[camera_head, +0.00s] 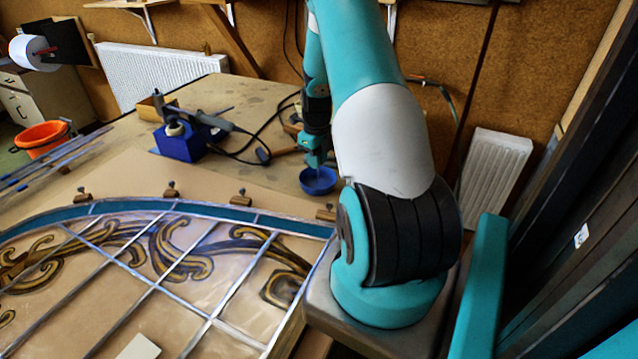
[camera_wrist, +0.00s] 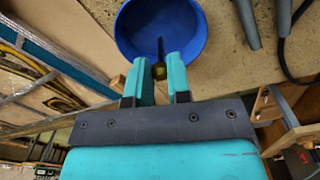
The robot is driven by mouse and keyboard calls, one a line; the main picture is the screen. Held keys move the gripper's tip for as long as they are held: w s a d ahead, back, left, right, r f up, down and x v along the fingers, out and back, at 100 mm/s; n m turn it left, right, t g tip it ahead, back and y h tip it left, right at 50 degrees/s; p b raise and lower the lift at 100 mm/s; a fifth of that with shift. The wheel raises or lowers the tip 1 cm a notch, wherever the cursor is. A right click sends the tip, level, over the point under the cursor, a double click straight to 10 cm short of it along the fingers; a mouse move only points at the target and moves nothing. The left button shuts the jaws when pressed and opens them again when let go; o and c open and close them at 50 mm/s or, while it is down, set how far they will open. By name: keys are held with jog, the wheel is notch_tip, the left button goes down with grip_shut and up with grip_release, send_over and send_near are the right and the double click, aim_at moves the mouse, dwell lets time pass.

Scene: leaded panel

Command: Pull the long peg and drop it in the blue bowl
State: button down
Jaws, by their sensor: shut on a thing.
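My gripper (camera_wrist: 162,66) is shut on a peg (camera_wrist: 160,48) with a dark, thin shaft and a brass-coloured head between the teal fingers. In the wrist view the shaft overlaps the inside of the blue bowl (camera_wrist: 130,40). In the head view the blue bowl (camera_head: 318,183) stands on the bench beyond the panel. My gripper (camera_head: 314,160) points down just above it there. The held peg is too small to make out clearly in the head view.
The leaded panel (camera_head: 205,285) fills the near left, with several small wooden blocks (camera_head: 241,198) along its curved edge. A blue box (camera_head: 180,143) with a cabled tool (camera_head: 215,122) stands left of the bowl. An orange bucket (camera_head: 42,138) is far left.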

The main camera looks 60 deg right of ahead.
jog(key=shift+f+b, duration=0.7)
jog(key=shift+f, duration=0.35)
dwell(0.5)
jog(key=c, duration=1)
grip_release()
